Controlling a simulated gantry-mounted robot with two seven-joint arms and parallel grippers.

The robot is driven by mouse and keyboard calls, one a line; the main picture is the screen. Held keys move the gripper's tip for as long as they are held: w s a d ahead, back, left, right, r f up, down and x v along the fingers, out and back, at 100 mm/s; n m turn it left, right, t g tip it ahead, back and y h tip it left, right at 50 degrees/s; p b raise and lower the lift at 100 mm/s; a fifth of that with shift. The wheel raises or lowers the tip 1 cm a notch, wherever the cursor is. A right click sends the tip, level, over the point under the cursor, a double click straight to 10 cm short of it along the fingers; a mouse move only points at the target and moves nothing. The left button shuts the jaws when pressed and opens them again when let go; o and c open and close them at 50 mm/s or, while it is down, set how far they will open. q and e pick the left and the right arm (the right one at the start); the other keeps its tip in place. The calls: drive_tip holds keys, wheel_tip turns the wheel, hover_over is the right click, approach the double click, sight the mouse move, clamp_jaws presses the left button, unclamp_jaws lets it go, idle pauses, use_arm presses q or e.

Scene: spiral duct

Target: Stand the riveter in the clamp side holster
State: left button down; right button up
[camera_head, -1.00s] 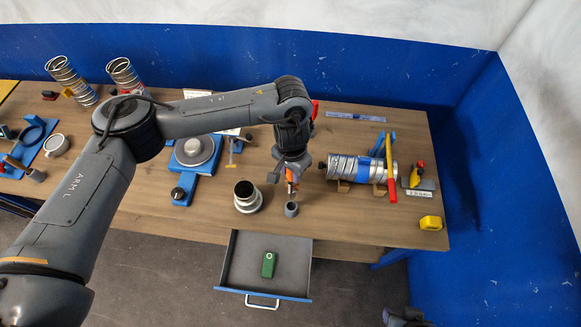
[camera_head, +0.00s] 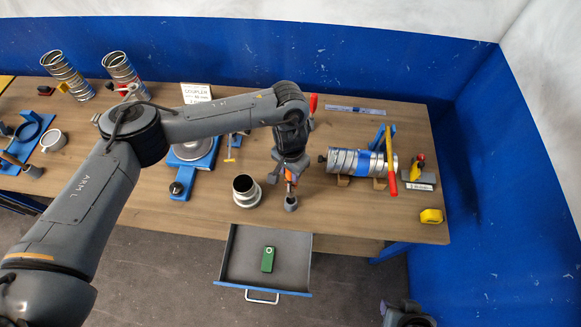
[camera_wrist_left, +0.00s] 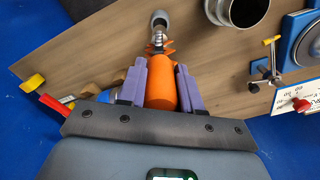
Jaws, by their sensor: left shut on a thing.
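My left gripper (camera_head: 286,172) is shut on the orange riveter (camera_wrist_left: 160,88), whose orange body sits between the two purple fingers in the left wrist view. The riveter also shows in the head view (camera_head: 289,177), below my wrist, with its metal nose pointing down. The nose is directly at a small grey cup-shaped holster (camera_head: 291,204) on the bench, also in the left wrist view (camera_wrist_left: 160,19). I cannot tell whether the nose tip is inside the cup or just above it. A dark part of my right arm shows at the bottom right; its fingers are not clear.
A spiral duct (camera_head: 345,161) rests in wooden cradles to the right, with a red-handled tool (camera_head: 391,175) across it. A metal collar (camera_head: 247,192) stands close left of the holster. An open drawer (camera_head: 235,272) holds a green item. A yellow tape measure (camera_head: 431,216) lies near the right edge.

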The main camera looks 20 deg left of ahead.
use_arm(q)
drive_tip(key=shift+f, duration=0.8)
idle(0.5)
idle(0.7)
drive_tip(key=shift+p, duration=0.6)
idle(0.3)
drive_tip(key=shift+p, duration=0.45)
